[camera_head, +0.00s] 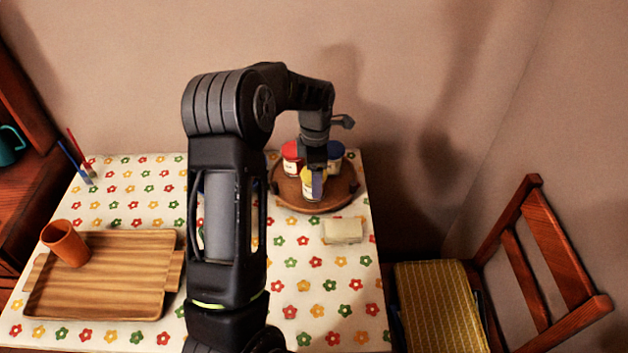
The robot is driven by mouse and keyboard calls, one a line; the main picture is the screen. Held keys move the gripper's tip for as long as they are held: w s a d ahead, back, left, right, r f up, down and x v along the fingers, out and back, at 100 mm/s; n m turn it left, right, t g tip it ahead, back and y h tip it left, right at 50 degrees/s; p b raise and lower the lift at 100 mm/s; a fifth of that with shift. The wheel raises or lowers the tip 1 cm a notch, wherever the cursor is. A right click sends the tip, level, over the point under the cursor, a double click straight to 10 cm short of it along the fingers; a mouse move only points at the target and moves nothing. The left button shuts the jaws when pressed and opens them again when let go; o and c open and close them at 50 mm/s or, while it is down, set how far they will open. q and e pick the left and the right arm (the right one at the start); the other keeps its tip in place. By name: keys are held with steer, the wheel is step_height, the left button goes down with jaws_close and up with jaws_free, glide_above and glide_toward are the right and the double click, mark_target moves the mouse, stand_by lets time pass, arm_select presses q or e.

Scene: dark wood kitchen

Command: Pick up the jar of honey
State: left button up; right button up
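Three small jars stand on a round brown wooden tray (345,198) at the far right of the table: one with a red lid (291,150), one with a blue lid (336,149) and one with a yellow lid (307,176) in front. The labels are too small to read, so I cannot tell for certain which is honey; the yellow-lidded one may be. My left arm rises through the middle of the view and bends down to the tray. Its gripper (317,180) points down at the yellow-lidded jar and partly covers it. Whether its fingers grip the jar is unclear. My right gripper is not in view.
A pale block (343,231) lies in front of the round tray. A rectangular wooden tray (110,285) with an orange cup (65,242) is at the left. A chair (548,265) with a yellow cushion (438,305) stands right of the flowered table. The wall is close behind.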

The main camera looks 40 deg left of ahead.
arm_select(q)
step_height(320, 180, down, 2)
steer(key=shift+c, duration=0.6)
steer(key=c, duration=1.6)
steer(key=shift+r, duration=0.15)
step_height(320, 180, up, 10)
steer(key=shift+f+b, duration=0.1)
steer(key=shift+b, duration=0.5)
